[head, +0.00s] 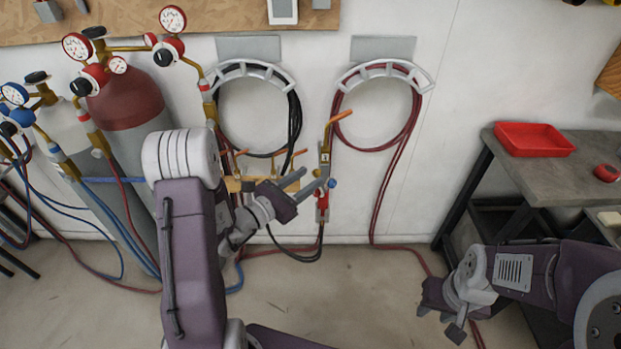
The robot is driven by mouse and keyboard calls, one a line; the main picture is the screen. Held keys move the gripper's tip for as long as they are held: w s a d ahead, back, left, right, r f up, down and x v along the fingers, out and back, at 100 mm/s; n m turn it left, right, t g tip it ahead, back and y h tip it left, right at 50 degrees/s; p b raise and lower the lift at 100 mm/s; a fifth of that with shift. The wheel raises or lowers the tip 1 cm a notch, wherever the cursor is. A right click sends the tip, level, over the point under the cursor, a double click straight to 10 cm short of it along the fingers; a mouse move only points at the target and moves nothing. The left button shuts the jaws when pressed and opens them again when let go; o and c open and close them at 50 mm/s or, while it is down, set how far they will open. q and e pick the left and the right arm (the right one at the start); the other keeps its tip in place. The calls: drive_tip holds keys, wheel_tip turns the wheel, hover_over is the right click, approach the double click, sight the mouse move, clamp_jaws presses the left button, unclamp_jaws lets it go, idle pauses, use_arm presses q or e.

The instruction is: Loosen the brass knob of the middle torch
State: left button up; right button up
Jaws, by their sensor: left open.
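A torch (326,143) with an orange tip, a brass body and a small yellow tag stands upright in front of the wall. A blue knob (332,184) and a red part (322,203) show low on it. Other torches, with orange tips (300,153), stand to its left, partly hidden behind my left arm. I cannot make out which is the middle one, and no brass knob is clear. My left gripper (300,184) is open, its fingers just left of the tagged torch; contact cannot be judged. My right gripper (441,321) is open and empty, low on the right.
A red gas cylinder (128,105) and a grey one (68,135), with gauges and hoses, stand left. Black (224,125) and red (417,112) hoses hang on wall hooks. A workbench (470,190) with a red tray (535,140) stands right. Hoses cross the floor.

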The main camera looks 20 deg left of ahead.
use_arm(q)
drive_tip(key=shift+x, duration=0.8)
drive_tip(key=shift+c, duration=0.2)
clamp_jaws()
